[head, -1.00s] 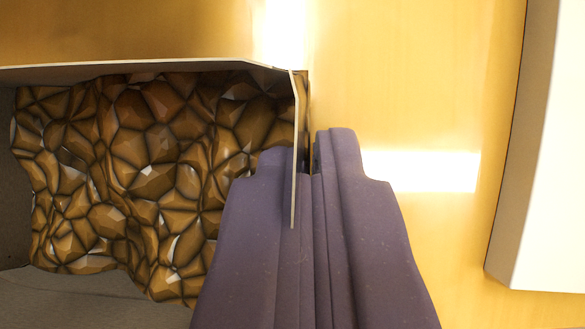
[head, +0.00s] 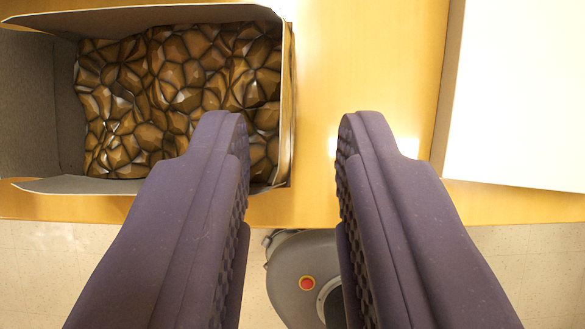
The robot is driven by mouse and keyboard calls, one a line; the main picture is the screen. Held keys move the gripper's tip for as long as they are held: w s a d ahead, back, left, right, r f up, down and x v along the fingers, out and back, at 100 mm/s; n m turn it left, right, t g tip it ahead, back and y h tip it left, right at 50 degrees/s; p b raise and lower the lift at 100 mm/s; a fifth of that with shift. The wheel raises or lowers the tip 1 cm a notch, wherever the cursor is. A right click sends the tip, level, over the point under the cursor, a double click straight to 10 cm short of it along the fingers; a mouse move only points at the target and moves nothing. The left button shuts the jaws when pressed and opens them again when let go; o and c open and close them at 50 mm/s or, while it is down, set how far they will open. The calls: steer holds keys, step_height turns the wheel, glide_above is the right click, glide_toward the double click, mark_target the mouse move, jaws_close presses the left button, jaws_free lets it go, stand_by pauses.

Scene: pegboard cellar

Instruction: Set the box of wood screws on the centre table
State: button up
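An open box (head: 52,100) with grey inner walls lies on a yellow wooden tabletop (head: 370,60) at the upper left. It holds a heap of brown, faceted contents (head: 180,85), which look like the wood screws. My gripper (head: 293,125) is open and empty, with its two purple fingers spread wide. The left finger overlaps the box in the picture, in front of its right part. The right finger is over bare tabletop, right of the box. The box's right wall shows between the fingers.
A white, flat-topped box or block (head: 520,90) is on the tabletop at the right. Bare wood lies between it and the screw box. The table's near edge (head: 300,210) crosses the lower picture, with pale tiled floor (head: 50,270) beyond it.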

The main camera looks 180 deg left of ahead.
steer(key=p+v, duration=0.2)
steer(key=v, duration=0.5)
steer(key=shift+r, duration=0.15)
steer(key=w+r+t+y, duration=0.2)
steer(key=w+r, duration=0.6)
steer(key=r, duration=0.5)
steer(key=w+d+r+t, duration=0.1)
steer(key=w+d+r, duration=0.1)
steer(key=r, duration=0.8)
steer(key=w+d+r+t, duration=0.1)
steer(key=w+d+r, duration=0.15)
steer(key=r, duration=0.75)
steer(key=s+d+r+t, duration=0.1)
steer(key=s+d+r, duration=0.2)
steer(key=r, duration=0.7)
steer(key=s+d+r+t+h, duration=0.1)
steer(key=s+r, duration=0.4)
steer(key=r, duration=0.5)
steer(key=s+d+r+t, duration=0.3)
steer(key=s+d+r, duration=0.2)
steer(key=r, duration=0.5)
steer(key=shift+d+r+h, duration=0.4)
steer(key=shift+d, duration=0.2)
